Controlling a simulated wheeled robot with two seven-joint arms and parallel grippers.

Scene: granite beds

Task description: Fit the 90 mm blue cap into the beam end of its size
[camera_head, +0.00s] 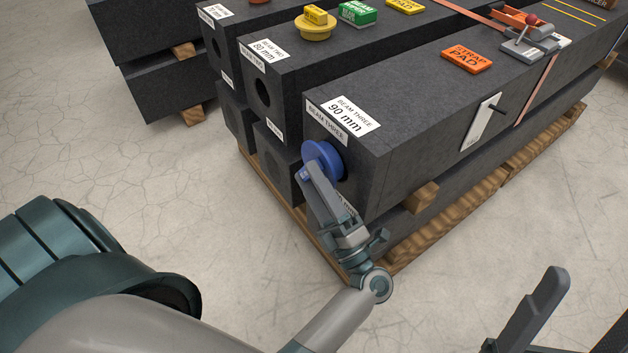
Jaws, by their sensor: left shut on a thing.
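The blue cap (326,156) is a round disc at the near end face of the dark granite beam (400,120) labelled BEAM THREE 90 mm. My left gripper (309,174) is shut on the cap from the near side. The cap's disc is close to the end face and covers the place where the hole would show. I cannot tell how deep it sits or whether it touches the face. Part of my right gripper (535,308) shows at the bottom right, away from the beams; its jaw opening is unclear.
Beam two (285,62), labelled 80 mm, has an open round hole (262,92). A strap and clamp (528,42) cross beam three. Timber bearers (480,205) lie below; the floor in front is clear.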

